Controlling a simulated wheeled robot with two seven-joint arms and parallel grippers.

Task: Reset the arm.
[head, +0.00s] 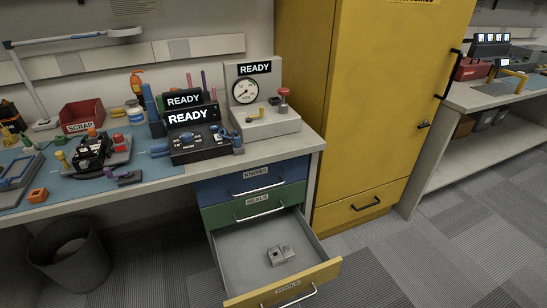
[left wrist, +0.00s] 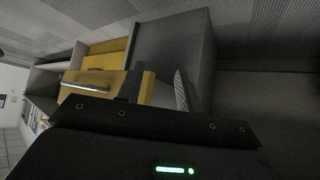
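No arm or gripper of mine shows in the head view. In the left wrist view, the two fingers of my left gripper (left wrist: 161,90) stand apart with nothing visible between them. Beyond them are a yellow panel with a pale handle (left wrist: 88,87) and a dark grey surface (left wrist: 172,45); the view is tilted and dim. My right gripper is in neither view. In the head view the bottom drawer (head: 318,272), yellow-fronted and labelled TOOLS, stands pulled out. A small grey metal piece (head: 281,256) lies inside it.
Blue (head: 232,188) and green (head: 233,215) drawers above are shut. The workbench (head: 310,141) carries READY displays, a gauge unit (head: 268,115) and a red SCRAP bin (head: 82,112). A dark waste bin (head: 68,258) stands below. A yellow cabinet (head: 375,100) stands right; floor beyond is clear.

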